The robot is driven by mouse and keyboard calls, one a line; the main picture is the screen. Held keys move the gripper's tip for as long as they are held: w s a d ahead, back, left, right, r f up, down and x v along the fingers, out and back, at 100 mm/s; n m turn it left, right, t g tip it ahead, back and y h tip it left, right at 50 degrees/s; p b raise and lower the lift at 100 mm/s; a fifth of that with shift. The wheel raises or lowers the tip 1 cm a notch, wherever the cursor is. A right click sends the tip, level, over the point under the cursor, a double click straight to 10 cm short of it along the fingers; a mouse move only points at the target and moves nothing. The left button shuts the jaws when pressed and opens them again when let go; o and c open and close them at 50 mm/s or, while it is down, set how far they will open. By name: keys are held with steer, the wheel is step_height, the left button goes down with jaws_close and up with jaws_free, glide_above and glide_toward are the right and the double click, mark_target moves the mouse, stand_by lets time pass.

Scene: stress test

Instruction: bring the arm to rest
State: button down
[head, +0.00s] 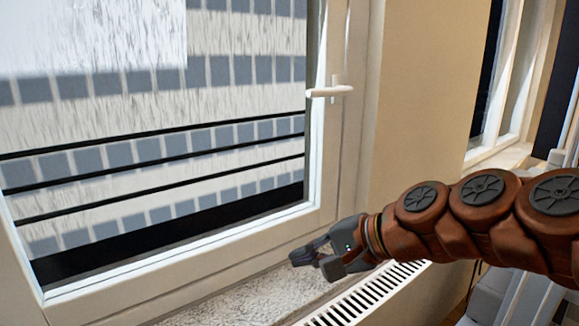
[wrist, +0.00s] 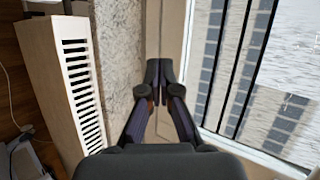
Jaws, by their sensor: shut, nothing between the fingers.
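My gripper (head: 305,257) is at the lower middle of the head view, at the end of my orange-brown arm, which reaches in from the right. It is over the stone window sill (head: 228,297), in front of the lower window frame. In the wrist view my gripper (wrist: 159,68) points along the sill, and its fingertips meet with nothing between them. My gripper holds nothing. I cannot tell how far it is above the sill.
A closed-looking window (head: 160,130) with a white handle (head: 330,91) fills the left. A slotted radiator cover (head: 365,294) lies below the sill; it also shows in the wrist view (wrist: 55,80). A second window (head: 510,80) is at the right, past a beige wall (head: 425,80).

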steer(key=s+d+f+n+g+h, duration=0.4)
steer(key=s+f+n+h, duration=0.1)
steer(key=s+f, duration=0.65)
steer(key=s+d+f+n+g+h, duration=0.2)
steer(key=s+d+f+g+h, duration=0.1)
steer(key=s+d+f, duration=0.5)
steer(key=s+d+h, duration=0.1)
steer(key=s+d, duration=0.2)
steer(key=s, duration=0.1)
steer(key=shift+f+n+g+h, duration=0.25)
steer(key=shift+n+g+h, duration=0.05)
steer(key=shift+n+h, duration=0.1)
steer(key=shift+s, duration=0.1)
